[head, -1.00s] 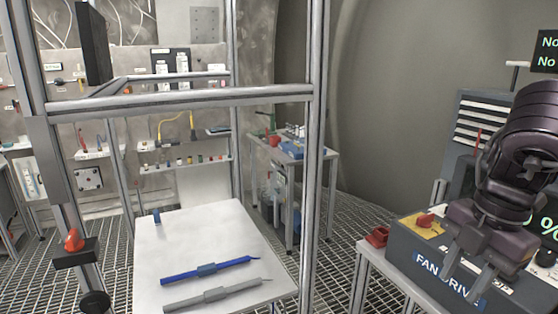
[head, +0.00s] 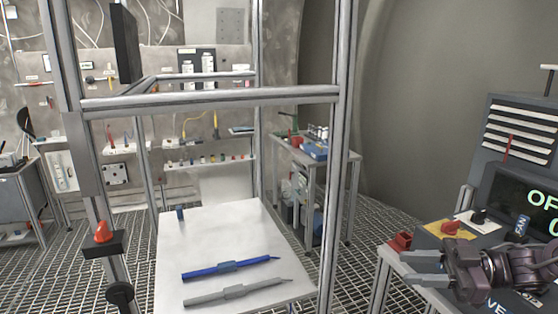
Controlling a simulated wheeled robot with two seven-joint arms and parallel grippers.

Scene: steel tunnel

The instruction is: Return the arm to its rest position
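My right arm comes in at the lower right, and its dark gripper (head: 408,269) points left across the front of the grey fan drive box (head: 425,240). The two grey fingers are spread apart with nothing between them. The gripper is in front of and below the red switch handle (head: 451,227) on its yellow plate, and apart from it in the picture. The gripper and wrist hide most of the box's front and its label. My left arm and gripper are not in view.
An aluminium frame post (head: 337,150) stands left of the gripper. A white table (head: 225,235) inside the frame holds blue and grey pen-like tools. A red block (head: 400,242) sits at the bench's left edge. A dark display (head: 525,195) with green text stands behind the wrist.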

